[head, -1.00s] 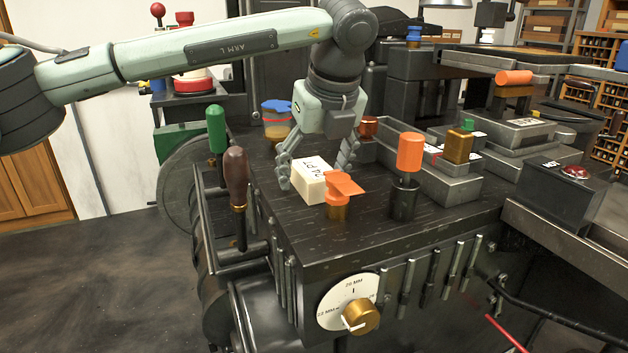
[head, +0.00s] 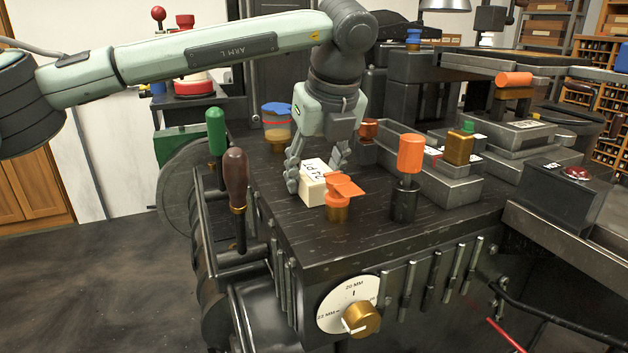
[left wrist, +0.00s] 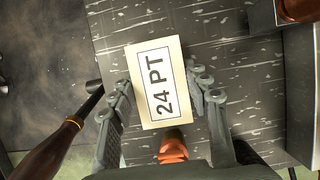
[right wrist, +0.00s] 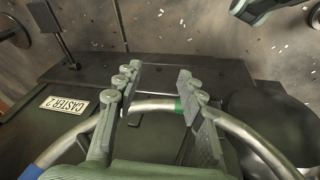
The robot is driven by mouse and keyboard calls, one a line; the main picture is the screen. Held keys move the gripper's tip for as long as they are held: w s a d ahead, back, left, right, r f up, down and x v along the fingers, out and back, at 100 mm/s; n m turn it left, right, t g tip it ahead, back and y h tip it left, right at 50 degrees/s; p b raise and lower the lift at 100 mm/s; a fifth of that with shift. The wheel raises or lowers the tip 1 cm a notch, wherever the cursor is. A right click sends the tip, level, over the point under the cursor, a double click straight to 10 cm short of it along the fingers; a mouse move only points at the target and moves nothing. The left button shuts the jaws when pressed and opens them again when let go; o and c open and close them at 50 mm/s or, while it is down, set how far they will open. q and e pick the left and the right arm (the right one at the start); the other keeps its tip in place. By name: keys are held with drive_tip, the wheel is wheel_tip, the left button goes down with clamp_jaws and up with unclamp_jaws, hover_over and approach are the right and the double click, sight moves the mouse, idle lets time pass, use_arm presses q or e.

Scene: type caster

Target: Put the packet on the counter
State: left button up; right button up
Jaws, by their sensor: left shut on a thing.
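The packet (head: 312,188) is a small cream block labelled "24 PT". It appears to rest on the dark planked counter top (head: 390,228), just behind an orange-handled brass knob. My left gripper (head: 316,172) comes down from above with its fingers on either side of the packet, shut on it. The left wrist view shows the packet (left wrist: 160,88) between the two fingers, label facing the camera. My right gripper (right wrist: 158,92) shows only in the right wrist view, its fingers apart, over a curved metal tube with a green band.
The orange-handled knob (head: 341,190) stands right in front of the packet. An orange-topped post (head: 409,155) and a metal tray (head: 440,182) stand to the right. A blue-lidded jar (head: 277,125) is behind at left. Levers (head: 236,180) rise along the left edge.

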use_arm(q)
clamp_jaws()
